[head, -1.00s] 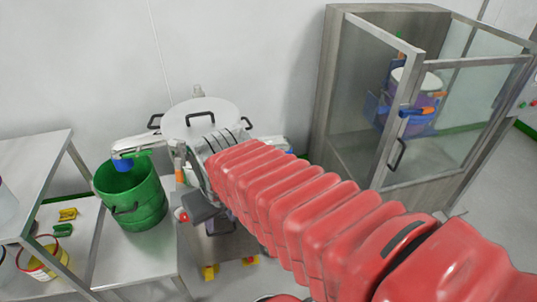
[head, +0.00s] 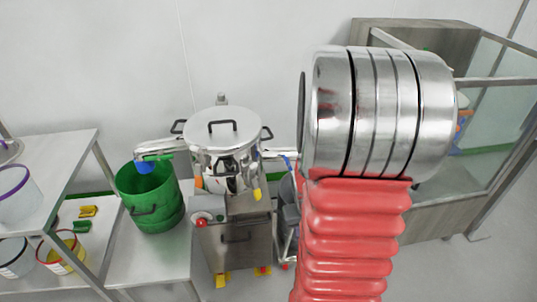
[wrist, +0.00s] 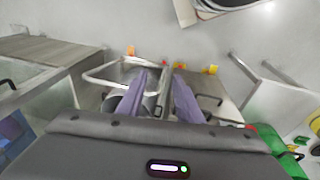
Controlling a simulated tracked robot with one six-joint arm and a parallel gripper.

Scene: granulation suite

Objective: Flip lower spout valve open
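The steel mixer (head: 225,150) stands against the wall with a lidded round bowl on a grey base. Its left spout (head: 165,148) carries a blue piece and a green handle above a green bucket (head: 150,200). A second spout sticks out to the right, with a blue handle (head: 290,162) near its end, partly hidden by my arm. I cannot tell which is the lower valve or how it is set. My gripper (wrist: 159,76) shows in the wrist view with two purple fingers apart and nothing between them. It is hidden in the head view.
A steel table (head: 160,262) holds the bucket. A shelf (head: 65,160) with tubs stands at the left. A glass-fronted cabinet (head: 450,215) is at the right, behind my arm. The wrist view looks down on a rail frame (wrist: 100,78) and the floor.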

